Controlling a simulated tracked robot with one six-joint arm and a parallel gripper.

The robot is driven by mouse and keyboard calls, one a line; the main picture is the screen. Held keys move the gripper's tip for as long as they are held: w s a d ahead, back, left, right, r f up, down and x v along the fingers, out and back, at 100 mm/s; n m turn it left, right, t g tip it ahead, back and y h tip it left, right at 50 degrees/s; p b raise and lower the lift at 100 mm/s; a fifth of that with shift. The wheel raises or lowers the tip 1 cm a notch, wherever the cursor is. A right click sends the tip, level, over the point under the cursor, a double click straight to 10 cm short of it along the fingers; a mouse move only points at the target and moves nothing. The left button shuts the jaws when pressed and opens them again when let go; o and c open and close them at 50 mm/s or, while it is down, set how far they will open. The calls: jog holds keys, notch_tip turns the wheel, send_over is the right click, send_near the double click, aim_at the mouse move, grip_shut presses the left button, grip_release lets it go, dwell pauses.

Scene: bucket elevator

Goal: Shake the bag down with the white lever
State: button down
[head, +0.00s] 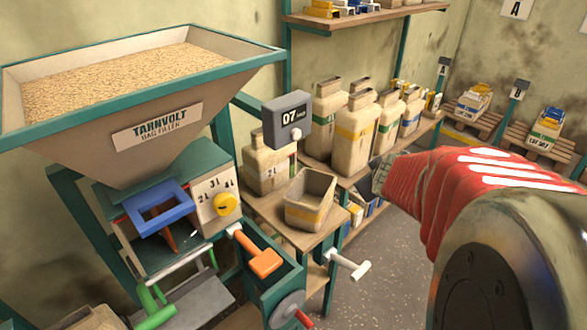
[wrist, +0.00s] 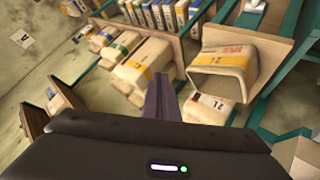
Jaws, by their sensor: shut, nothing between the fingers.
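The white lever (head: 348,264) is a T-shaped handle that sticks out to the right below the small wooden table. An open-topped beige bag (head: 310,200) with an orange stripe stands upright on that table; its inside looks empty. The bag also shows at the right in the wrist view (wrist: 224,68). My gripper (wrist: 160,98) is shut and empty, in the air, apart from bag and lever. In the head view my red-sleeved arm hides most of it. A white piece at the wrist view's top edge may be the lever, but I cannot tell.
The hopper (head: 140,75) full of grain stands at the left, with a blue frame (head: 158,208), yellow knob (head: 227,204), orange lever (head: 262,258) and green handle (head: 153,308). A display (head: 287,120) reads 07. Filled bags (head: 355,135) stand behind. Floor right of the lever looks clear.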

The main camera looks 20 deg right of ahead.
jog(key=s+f+n+g+y, duration=0.1)
jog(key=s+f+y, duration=0.3)
jog(key=f, duration=0.5)
jog(key=s+f+n+g+y, duration=0.1)
jog(key=s+f+y, duration=0.3)
jog(key=f, duration=0.5)
jog(key=s, duration=0.2)
jog(key=shift+s+d+f+n+g, duration=0.2)
jog(key=shift+s+f+n+g, duration=0.1)
jog(key=shift+s, duration=0.1)
jog(key=shift+w, duration=0.1)
send_over(364, 271)
jog(key=f, duration=0.8)
jog(key=shift+w+a+f, duration=0.15)
jog(key=shift+w+a, duration=0.1)
jog(key=shift+s+d+f, duration=0.1)
jog(key=shift+s+f, duration=0.1)
jog(key=shift+f, duration=0.7)
jog(key=shift+s+d+f, duration=0.1)
jog(key=shift+s+f, duration=0.05)
jog(key=shift+f, duration=0.85)
jog(key=shift+d, duration=0.1)
